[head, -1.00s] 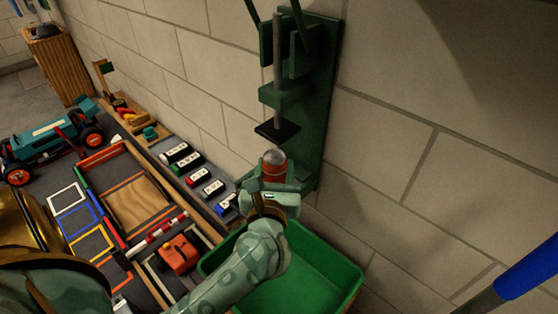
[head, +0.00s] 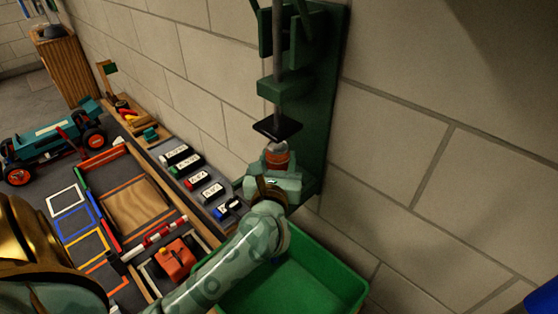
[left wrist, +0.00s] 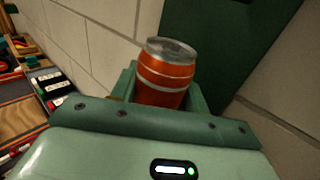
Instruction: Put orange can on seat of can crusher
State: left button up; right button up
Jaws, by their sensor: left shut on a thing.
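The orange can (head: 276,156) is upright with a silver top. My left gripper (head: 274,170) is shut on it, and the can also shows between the fingers in the left wrist view (left wrist: 165,75). The green can crusher (head: 322,100) is fixed to the wall, with a dark press plate (head: 278,130) on a grey rod. The can is just below this plate, in front of the crusher's backboard. The seat is mostly hidden behind my gripper, so I cannot tell whether the can touches it. My right gripper is not in view.
A green bin (head: 300,285) stands below the crusher. To the left, a bench holds several labelled battery-like cylinders (head: 195,180), a red box (head: 175,260) and a sand tray (head: 135,205). A teal racecar (head: 50,145) is at far left. The brick wall is close behind.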

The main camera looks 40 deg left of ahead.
pick_arm(q)
jog(key=shift+f, duration=0.15)
jog(key=o, duration=1)
jog(key=shift+c, duration=0.2)
jog(key=shift+s+d+r, duration=0.2)
jog(key=p+v, duration=0.2)
jog(key=v, duration=0.8)
jog(key=shift+s, duration=0.15)
jog(key=shift+s+d, duration=0.35)
jog(key=shift+s, duration=0.15)
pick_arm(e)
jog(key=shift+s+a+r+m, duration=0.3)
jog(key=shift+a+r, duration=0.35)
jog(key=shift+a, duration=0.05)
pick_arm(q)
jog(key=shift+f, duration=0.1)
